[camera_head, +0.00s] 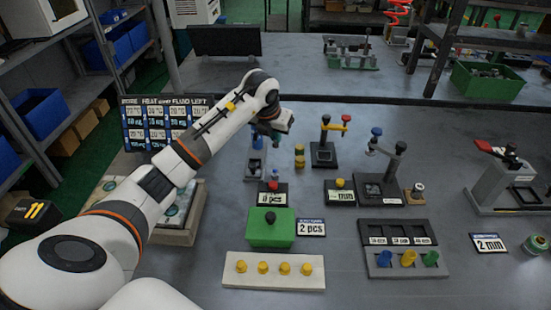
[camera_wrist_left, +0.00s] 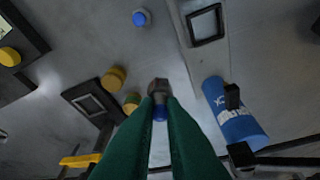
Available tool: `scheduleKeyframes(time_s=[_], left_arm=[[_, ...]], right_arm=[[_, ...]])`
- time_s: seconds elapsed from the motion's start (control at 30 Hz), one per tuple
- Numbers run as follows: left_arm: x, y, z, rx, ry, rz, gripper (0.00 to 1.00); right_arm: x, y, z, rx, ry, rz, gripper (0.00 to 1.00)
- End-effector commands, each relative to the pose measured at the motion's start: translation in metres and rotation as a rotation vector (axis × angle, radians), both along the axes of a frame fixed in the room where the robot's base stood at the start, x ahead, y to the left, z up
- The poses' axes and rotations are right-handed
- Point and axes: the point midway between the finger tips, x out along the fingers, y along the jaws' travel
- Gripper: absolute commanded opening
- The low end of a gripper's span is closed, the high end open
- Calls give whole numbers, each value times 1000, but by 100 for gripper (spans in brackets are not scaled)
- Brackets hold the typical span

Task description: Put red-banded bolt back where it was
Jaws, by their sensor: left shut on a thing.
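My left gripper (camera_head: 272,132) is over the middle of the bench in the head view. Its green fingers (camera_wrist_left: 160,112) are shut on a grey hex-headed bolt (camera_wrist_left: 158,87) in the wrist view. A blue patch shows just below the bolt's head, between the fingertips. I see no red band on it; most of the shank is hidden by the fingers. A grey block with a square window (camera_wrist_left: 205,24) lies past the fingertips, to the right. No other bolt with a red band can be made out. My right gripper is out of view.
A blue cylinder (camera_wrist_left: 235,115) lies close right of the fingers. Yellow-topped pieces (camera_head: 299,157) and a black stand with a yellow handle (camera_head: 323,154) stand to the right. A green block (camera_head: 270,235) and a pale tray with yellow knobs (camera_head: 273,283) are in front.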

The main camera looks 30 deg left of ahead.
Motion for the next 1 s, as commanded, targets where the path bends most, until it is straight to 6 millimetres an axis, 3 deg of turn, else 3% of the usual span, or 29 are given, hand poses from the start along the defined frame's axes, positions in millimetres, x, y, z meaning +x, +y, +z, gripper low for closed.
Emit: scheduleKeyframes(time_s=[0.1, 0.53, 0.9, 0.93, 1.0], left_arm=[[-1, 0, -22, -2, 4, -2, 0], [-1, -1, -69, -2, 3, -3, 0], [0, 0, -77, 0, 0, -5, 0], [0, 0, -77, 0, 0, -5, 12], [0, 0, -76, 0, 0, -5, 24]], right_arm=[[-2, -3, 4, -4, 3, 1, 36], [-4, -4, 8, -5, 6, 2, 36], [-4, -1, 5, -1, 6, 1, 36], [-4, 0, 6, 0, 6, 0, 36], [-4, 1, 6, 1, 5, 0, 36]])
